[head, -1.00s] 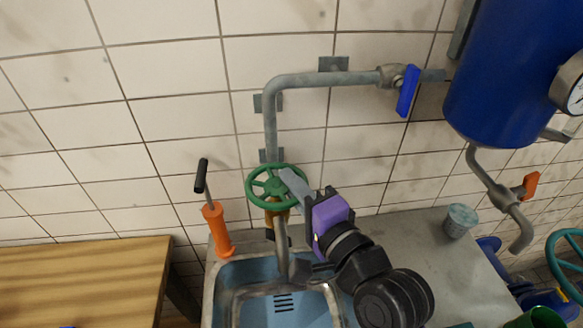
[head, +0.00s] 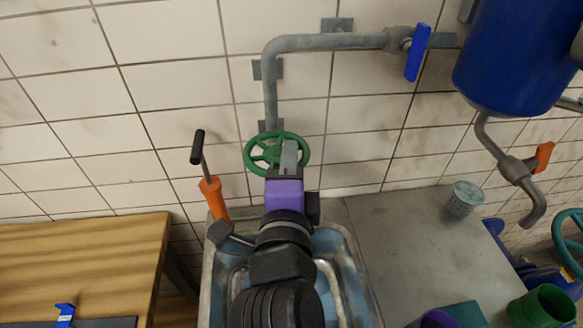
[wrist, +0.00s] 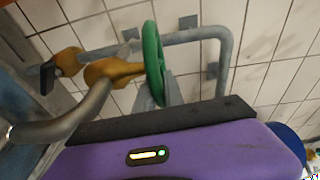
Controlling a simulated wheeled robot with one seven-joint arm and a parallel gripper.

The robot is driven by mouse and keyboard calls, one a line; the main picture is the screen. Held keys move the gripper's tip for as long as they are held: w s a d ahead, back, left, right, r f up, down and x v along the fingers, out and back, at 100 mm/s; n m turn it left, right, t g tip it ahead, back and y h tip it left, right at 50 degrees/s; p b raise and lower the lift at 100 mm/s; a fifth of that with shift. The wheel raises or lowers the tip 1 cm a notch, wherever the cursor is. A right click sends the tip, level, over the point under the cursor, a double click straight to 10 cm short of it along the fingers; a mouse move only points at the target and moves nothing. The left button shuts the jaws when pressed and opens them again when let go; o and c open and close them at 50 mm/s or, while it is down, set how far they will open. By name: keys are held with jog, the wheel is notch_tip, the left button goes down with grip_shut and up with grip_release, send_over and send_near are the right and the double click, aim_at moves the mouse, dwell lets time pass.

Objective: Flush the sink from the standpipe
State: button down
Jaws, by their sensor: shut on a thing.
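The green handwheel (head: 260,164) sits on the standpipe in front of the tiled wall. My gripper (head: 289,150) reaches up to it and is shut on the front right part of its rim. In the wrist view the wheel (wrist: 152,62) shows edge-on, with the grey fingers (wrist: 158,94) at its lower rim. The brass valve body (wrist: 112,70) and the curved grey spout (wrist: 80,115) show beside it. The steel sink (head: 345,262) with its blue basin lies below. My arm hides much of the basin and the spout in the head view.
A blue lever (head: 416,53) is on the upper grey pipe (head: 330,42). A perforated cup (head: 464,198) stands on the counter (head: 390,240). A wooden table (head: 80,255) is at left.

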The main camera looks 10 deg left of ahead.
jog(key=h+b, duration=0.1)
jog(key=m+h+b, duration=0.2)
jog(key=b, duration=0.1)
jog(key=shift+s+a+f, duration=0.25)
jog(key=m+h+b, duration=0.1)
jog(key=b, duration=0.1)
jog(key=m+h+b, duration=0.1)
jog(key=h, duration=0.1)
jog(key=shift+s+a+r+b, duration=0.1)
jog(key=shift+s+r+b, duration=0.1)
jog(key=shift+b, duration=0.15)
jog(key=shift+r+m+h, duration=0.1)
jog(key=shift+m+h, duration=0.2)
jog(key=shift+h, duration=0.2)
jog(key=c, duration=1.5)
grip_release()
jog(key=shift+o, duration=0.2)
